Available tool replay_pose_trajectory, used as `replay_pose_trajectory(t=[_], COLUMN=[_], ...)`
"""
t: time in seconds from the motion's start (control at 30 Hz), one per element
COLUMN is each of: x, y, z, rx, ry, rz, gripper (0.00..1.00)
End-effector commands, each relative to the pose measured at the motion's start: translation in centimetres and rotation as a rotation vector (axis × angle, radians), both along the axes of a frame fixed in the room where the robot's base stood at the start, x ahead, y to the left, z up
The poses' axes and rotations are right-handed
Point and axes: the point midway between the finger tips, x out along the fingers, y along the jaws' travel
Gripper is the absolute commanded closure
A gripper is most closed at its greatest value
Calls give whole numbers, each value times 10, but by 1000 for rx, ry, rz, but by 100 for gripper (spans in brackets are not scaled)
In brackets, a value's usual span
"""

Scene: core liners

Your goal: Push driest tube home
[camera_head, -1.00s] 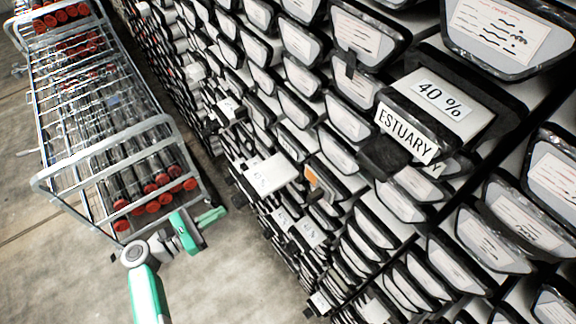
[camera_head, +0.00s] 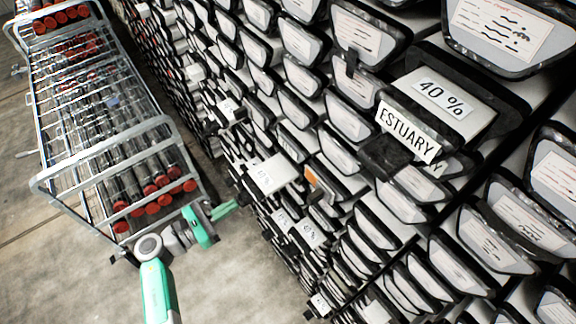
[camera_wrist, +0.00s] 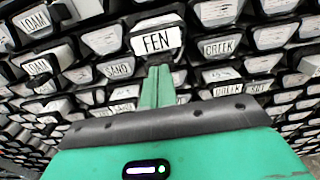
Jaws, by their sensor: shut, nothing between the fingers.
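A rack of black-rimmed tube ends fills the right of the head view. A tube labelled "40 %" and ESTUARY (camera_head: 440,97) sticks far out of it. Other tubes stick out lower down, including one with a white top label (camera_head: 270,172) and one beside it lower (camera_head: 310,235); their small percentages are hard to read. My gripper (camera_head: 228,209) is shut and empty, between the cart and the rack. In the wrist view, my closed green fingers (camera_wrist: 158,85) point towards a tube end labelled FEN (camera_wrist: 157,42); I cannot tell whether they touch it.
A metal cart (camera_head: 75,170) with several red-capped clear tubes (camera_head: 150,190) stands at left, close to my arm. An orange tag (camera_head: 312,178) shows among the rack's tubes. Bare concrete floor (camera_head: 235,275) lies between cart and rack. CREEK (camera_wrist: 219,47) shows right of FEN.

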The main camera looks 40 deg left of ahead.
Motion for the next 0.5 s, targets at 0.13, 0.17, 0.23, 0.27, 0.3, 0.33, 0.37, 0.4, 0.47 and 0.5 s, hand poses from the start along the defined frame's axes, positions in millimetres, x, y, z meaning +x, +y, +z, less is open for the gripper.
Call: replay_pose_trajectory(t=[0.13, 0.17, 0.23, 0.27, 0.3, 0.33, 0.37, 0.4, 0.47, 0.5], x=[8, 10, 13, 14, 17, 18, 20, 22, 24, 26], y=[-2, -2, -2, -2, -3, -3, -3, -4, -4, -4], z=[0, 0, 0, 0, 0, 0, 0, 0, 0, 0], rx=[1, 1, 1, 1, 1, 1, 1, 1, 1, 1], ry=[0, 0, 0, 0, 0, 0, 0, 0, 0, 0], rz=[-2, -2, -2, -2, -2, -2, -2, -2, -2, -2], gripper=[100, 100, 100, 100, 100, 100, 100, 100, 100, 100])
